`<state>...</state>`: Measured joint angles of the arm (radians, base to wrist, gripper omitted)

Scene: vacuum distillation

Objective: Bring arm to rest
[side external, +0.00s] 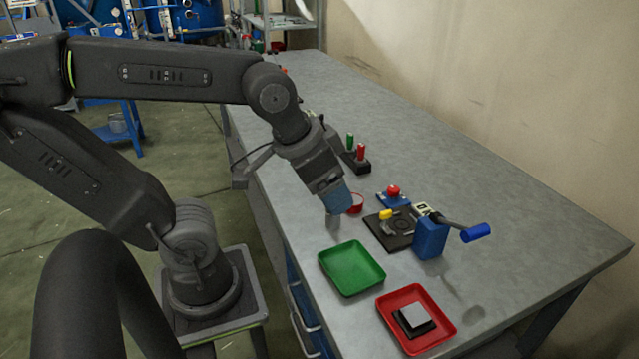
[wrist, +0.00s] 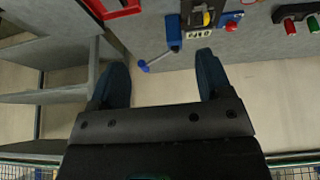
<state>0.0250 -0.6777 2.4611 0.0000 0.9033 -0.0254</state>
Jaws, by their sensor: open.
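My gripper (side external: 335,200) hangs above the bench, behind the green tray in the side view. In the wrist view its two blue fingers (wrist: 160,60) are spread wide, with nothing held between them. The arm reaches out from its pedestal over the bench's near edge, bent down at the wrist. The gripper is apart from the trays and the devices in front of it.
The bench (side external: 440,150) holds a green tray (side external: 352,268), empty, and a red tray (side external: 440,335) with a dark, white-topped block (side external: 414,318). A blue block (side external: 430,238) with a blue-handled lever (side external: 475,233), a red button (side external: 393,191) and red and green handles (side external: 361,152) stand nearby.

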